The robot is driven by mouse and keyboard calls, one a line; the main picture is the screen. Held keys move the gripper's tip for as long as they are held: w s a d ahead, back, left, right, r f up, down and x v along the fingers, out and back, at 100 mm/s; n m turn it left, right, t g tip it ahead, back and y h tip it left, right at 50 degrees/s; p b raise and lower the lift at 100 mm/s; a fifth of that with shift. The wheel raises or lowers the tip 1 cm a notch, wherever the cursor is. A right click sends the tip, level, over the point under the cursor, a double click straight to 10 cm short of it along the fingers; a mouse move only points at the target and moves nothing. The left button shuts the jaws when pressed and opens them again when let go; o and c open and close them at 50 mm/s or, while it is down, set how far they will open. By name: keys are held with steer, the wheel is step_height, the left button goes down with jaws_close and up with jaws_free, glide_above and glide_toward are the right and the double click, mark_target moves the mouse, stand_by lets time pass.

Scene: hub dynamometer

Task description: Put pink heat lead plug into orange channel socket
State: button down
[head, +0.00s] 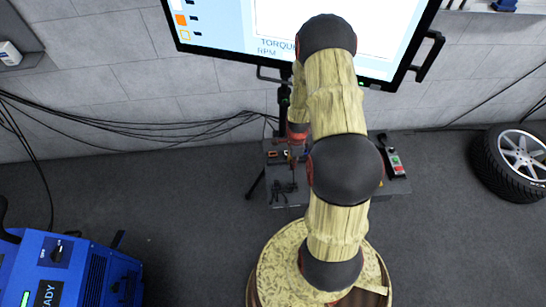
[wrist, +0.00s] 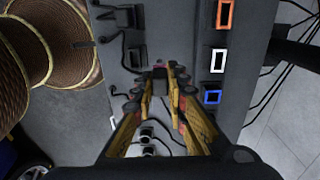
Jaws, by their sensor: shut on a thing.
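In the head view, the orange socket (head: 272,154) shows as a small orange mark on the dark box, and my arm covers most of my gripper.
A white-rimmed socket (wrist: 218,60) and a blue-rimmed socket (wrist: 212,97) line up below the orange one. Dark connectors (wrist: 135,57) and black leads lie left of my fingers. A handheld device (head: 395,163) is right of my arm; a large screen (head: 225,28) stands above the box.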

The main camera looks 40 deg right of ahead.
steer(key=shift+w+d, duration=0.35)
steer(key=shift+w, duration=0.25)
steer(key=shift+w+d, duration=0.35)
steer(key=shift+w, duration=0.2)
steer(key=w+a, duration=0.4)
steer(key=a, duration=0.2)
steer(key=shift+a, duration=0.2)
stand_by(0.5)
stand_by(0.3)
steer(key=w+d+b, duration=0.2)
steer(key=w+d, duration=0.2)
steer(key=w, duration=0.2)
steer(key=shift+w, duration=0.25)
stand_by(0.7)
steer(key=shift+f, duration=0.15)
steer(key=shift+f, duration=0.3)
steer(key=shift+f+b, duration=0.25)
steer(key=shift+b, duration=0.05)
stand_by(0.6)
